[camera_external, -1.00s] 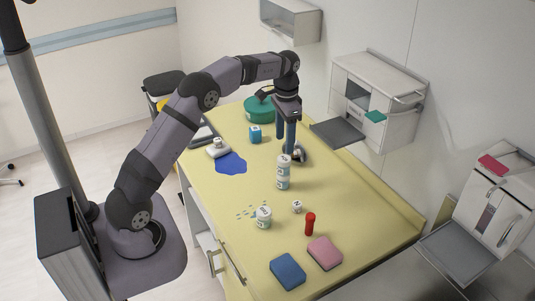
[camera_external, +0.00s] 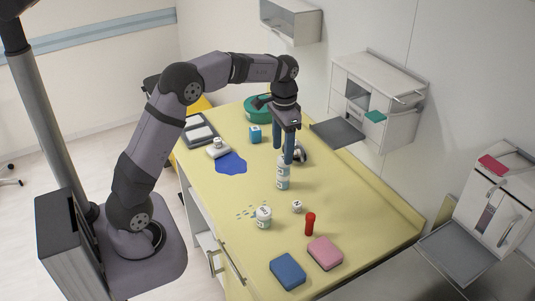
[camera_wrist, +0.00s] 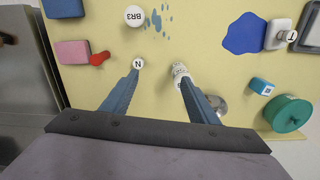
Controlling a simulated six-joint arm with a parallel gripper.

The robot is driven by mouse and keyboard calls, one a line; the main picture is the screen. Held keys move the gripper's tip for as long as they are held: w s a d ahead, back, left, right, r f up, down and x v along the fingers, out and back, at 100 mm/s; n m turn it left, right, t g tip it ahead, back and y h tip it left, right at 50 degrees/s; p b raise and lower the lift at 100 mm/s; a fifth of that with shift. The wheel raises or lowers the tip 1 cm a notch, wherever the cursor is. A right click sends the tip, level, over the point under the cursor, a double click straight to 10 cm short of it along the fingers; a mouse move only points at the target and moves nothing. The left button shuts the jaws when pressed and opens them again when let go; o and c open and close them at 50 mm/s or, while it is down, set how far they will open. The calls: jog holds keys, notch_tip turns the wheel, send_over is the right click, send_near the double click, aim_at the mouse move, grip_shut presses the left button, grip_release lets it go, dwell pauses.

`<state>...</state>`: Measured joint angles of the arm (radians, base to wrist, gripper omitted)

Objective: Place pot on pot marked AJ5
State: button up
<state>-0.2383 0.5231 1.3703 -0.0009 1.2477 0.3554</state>
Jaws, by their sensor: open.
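A tall white pot (camera_external: 283,174) stands upright on the yellow table. Its side lettering is too small to read. A shorter white pot (camera_external: 264,217) stands nearer the front; in the wrist view the white round top marked BR3 (camera_wrist: 134,16) appears to be this one. No AJ5 mark is legible. My gripper (camera_external: 283,157) is open and empty, fingers pointing down around or just behind the tall pot's top. In the wrist view my gripper (camera_wrist: 159,69) has its right fingertip at a white pot (camera_wrist: 180,70), partly hidden; I cannot tell whether they touch.
A small white N piece (camera_wrist: 138,63) shows by the left fingertip; a red piece (camera_external: 310,224) stands nearby. A blue block (camera_external: 288,271) and pink block (camera_external: 325,253) lie in front. A blue cube (camera_external: 255,134), teal round container (camera_external: 258,109) and shiny metal object (camera_external: 300,154) are farther back.

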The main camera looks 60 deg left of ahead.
jog(key=s+d+f, duration=0.2)
jog(key=s+d, duration=0.1)
jog(key=s, duration=0.5)
jog(key=s+d+f+n, duration=0.1)
jog(key=s+d+f, duration=0.2)
jog(key=s, duration=0.5)
jog(key=s+d+f, duration=0.3)
jog(key=s+d, duration=0.2)
jog(key=s, duration=0.3)
jog(key=shift+s+d+f, duration=0.15)
jog(key=shift+s, duration=0.05)
